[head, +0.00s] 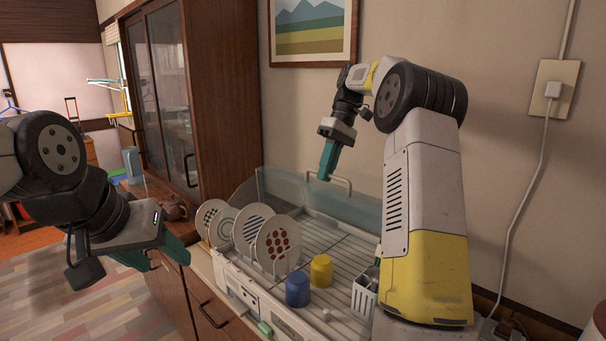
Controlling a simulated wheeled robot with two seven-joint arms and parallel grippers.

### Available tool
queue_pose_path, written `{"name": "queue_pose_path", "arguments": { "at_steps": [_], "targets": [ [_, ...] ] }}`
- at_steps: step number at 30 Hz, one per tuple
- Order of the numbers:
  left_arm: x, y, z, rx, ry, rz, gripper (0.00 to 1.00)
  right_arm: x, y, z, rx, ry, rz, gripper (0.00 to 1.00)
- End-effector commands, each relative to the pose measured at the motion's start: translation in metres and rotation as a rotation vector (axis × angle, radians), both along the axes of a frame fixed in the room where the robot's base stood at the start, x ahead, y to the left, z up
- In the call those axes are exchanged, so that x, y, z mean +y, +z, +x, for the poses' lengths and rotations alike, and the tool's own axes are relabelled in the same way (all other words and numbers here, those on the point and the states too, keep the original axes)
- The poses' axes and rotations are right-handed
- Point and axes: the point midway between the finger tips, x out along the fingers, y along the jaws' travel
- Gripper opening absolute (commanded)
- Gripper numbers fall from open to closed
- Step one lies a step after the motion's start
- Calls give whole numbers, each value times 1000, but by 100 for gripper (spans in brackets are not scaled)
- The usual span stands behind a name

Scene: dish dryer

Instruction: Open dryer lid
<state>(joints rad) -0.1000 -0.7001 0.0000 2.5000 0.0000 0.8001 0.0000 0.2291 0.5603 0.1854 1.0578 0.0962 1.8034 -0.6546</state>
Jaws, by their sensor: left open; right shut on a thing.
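The dish dryer (268,300) is a white unit below the wall picture. Its translucent lid (285,187) stands raised at the back, and the rack in front of it is uncovered. My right gripper (327,172) is shut on the lid's pale bar handle (343,183); its teal fingers hide one end of the handle. My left gripper (160,256) is open and empty, left of the dryer in front of the wooden cabinet. My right arm hides the right end of the dryer.
Several patterned plates (277,243) stand in the rack. A blue cup (297,289), a yellow cup (321,270) and a white cutlery basket (363,297) are beside them. A brown teapot (174,208) sits left. A tall cabinet (220,85) rises behind.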

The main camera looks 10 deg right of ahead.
Motion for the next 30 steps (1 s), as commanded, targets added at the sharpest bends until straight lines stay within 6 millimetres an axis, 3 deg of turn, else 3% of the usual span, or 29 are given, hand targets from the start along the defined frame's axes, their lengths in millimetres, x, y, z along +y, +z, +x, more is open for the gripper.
{"name": "queue_pose_path", "arguments": {
  "at_steps": [18, 19, 22, 30],
  "targets": [
    [0, 0, 0, 0, 0, 0, 53, -14, -5, 7, 3, -6, -7, 0],
    [0, 0, 0, 0, 0, 0, 53, -14, -5, 7, 3, -6, -7, 13],
    [0, 0, 0, 0, 0, 0, 53, -13, -4, 7, 2, -5, -6, 32],
    [0, 0, 0, 0, 0, 0, 53, -11, -2, 6, 2, -1, -2, 33]
  ]
}}
